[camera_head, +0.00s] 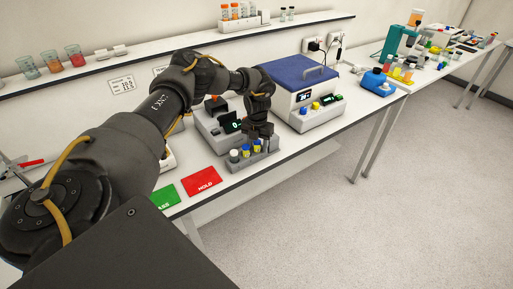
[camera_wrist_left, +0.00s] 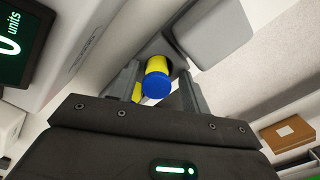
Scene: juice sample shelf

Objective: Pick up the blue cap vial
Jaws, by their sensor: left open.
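The blue cap vial (camera_wrist_left: 155,86) has a blue cap and a yellow body. In the left wrist view it lies between the two fingers of my left gripper (camera_head: 262,134), which are open with a gap visible beside the vial. In the head view the left gripper reaches down over the right part of a small grey rack (camera_head: 262,164) holding several vials, among them a white-capped one (camera_head: 234,155). The gripper partly hides the vials there. My right gripper is not in view.
A device with a green display (camera_head: 233,126) stands just behind the rack, and a blue-lidded machine (camera_head: 302,82) to its right. A red card (camera_head: 202,182) and a green card (camera_head: 165,197) lie left of the rack. The bench's front edge is close.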

